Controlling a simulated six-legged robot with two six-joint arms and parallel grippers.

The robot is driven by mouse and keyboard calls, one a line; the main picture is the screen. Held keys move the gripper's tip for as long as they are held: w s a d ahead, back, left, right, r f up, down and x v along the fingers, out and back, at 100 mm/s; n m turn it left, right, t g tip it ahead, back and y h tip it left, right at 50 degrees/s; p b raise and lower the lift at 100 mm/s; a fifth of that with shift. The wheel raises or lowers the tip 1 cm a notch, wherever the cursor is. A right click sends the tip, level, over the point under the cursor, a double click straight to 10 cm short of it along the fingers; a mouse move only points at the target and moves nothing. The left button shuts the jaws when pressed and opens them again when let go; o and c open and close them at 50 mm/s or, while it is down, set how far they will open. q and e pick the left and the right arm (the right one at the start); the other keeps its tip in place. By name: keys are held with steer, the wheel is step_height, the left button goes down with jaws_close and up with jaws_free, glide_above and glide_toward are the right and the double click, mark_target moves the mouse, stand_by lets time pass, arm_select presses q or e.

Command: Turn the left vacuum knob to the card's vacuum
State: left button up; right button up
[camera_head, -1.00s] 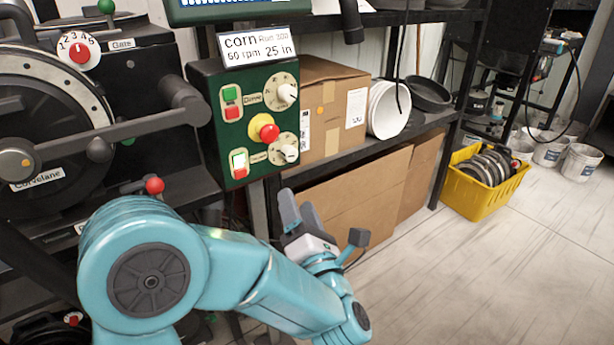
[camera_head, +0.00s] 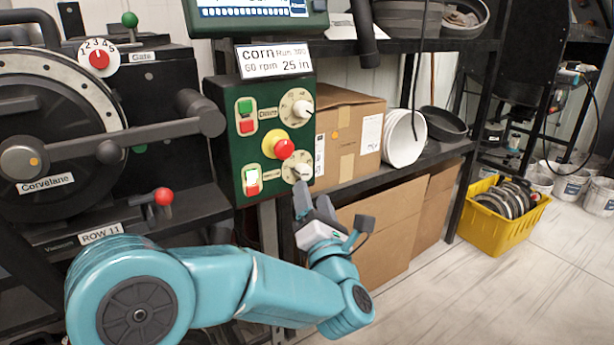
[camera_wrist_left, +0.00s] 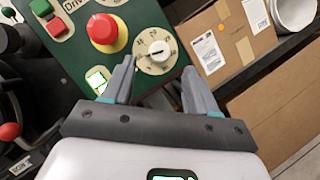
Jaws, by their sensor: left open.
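The green control panel (camera_head: 222,150) stands left of centre, with a card (camera_head: 275,60) on top reading "corn", "60 rpm" and "25 in". The vacuum knob (camera_head: 301,168) is the lower white dial; it also shows in the left wrist view (camera_wrist_left: 156,53), with its pointer and scale marks. The upper white dial (camera_head: 298,107) sits beside the drive buttons. My left gripper (camera_head: 314,202) is open and empty just below the lower dial. In the left wrist view its fingers (camera_wrist_left: 157,82) point at the panel, with the dial beyond and between them, apart from it. My right gripper is not seen.
A red stop button (camera_head: 284,149) on a yellow base sits between the dials. The seed meter (camera_head: 50,120) is at left. A yellow crate (camera_head: 490,232) is on the floor.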

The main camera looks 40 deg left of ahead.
mark_target(306, 175)
arm_select(q)
steer(key=x, duration=0.6)
steer(key=shift+w+a+r, duration=0.1)
steer(key=shift+w+a, duration=0.1)
steer(key=shift+a, duration=0.05)
steer(key=c, duration=1)
